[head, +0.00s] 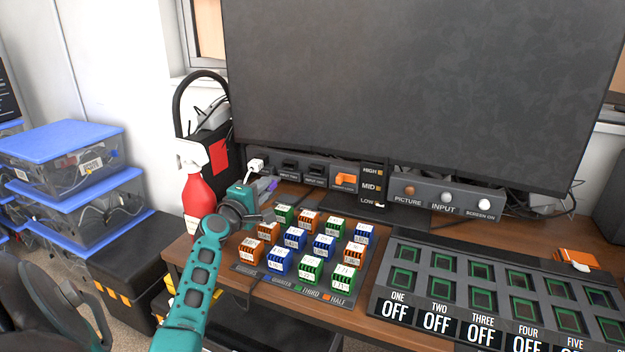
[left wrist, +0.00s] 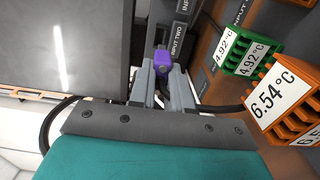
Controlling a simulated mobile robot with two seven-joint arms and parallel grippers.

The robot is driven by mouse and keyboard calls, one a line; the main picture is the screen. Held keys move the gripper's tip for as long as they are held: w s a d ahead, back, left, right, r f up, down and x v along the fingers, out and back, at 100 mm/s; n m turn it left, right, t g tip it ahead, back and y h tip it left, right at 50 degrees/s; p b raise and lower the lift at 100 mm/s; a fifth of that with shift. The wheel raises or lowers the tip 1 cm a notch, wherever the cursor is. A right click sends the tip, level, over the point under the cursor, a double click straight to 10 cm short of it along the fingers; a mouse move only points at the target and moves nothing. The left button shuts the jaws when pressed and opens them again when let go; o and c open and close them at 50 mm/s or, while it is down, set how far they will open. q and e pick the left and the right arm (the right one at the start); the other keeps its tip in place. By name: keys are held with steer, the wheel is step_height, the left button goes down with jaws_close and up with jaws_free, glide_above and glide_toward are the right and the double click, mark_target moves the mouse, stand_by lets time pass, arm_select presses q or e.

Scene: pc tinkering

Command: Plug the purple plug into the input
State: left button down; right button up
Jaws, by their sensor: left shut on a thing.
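The purple plug (left wrist: 162,60) is between the fingers of my left gripper (left wrist: 162,80) in the left wrist view, its end pointing towards the dark input block. In the head view my left gripper (head: 264,192) is in front of that block, and the purple plug (head: 270,184) shows only in part. The gripper is shut on the plug. The input block (head: 302,170) has dark sockets; a label reading INPUT TWO (left wrist: 179,40) is just beyond the plug in the wrist view. I cannot tell whether plug and socket touch. My right gripper is not in view.
A white plug (head: 256,165) sits at the block's left end. A red spray bottle (head: 198,200) stands left of my gripper. Several coloured labelled blocks (head: 296,238) stand close on the right. A large dark screen (head: 420,85) rises behind; a switch panel (head: 480,290) lies at right.

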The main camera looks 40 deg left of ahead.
mark_target(274, 177)
arm_select(q)
steer(key=shift+w, duration=0.1)
steer(key=shift+b+x, duration=0.95)
steer(key=shift+x, duration=0.95)
steer(key=shift+b+x, duration=0.3)
steer(key=shift+x, duration=0.5)
steer(key=shift+b+x, duration=1.35)
steer(key=shift+x, duration=0.4)
steer(key=c, duration=1)
jaws_free()
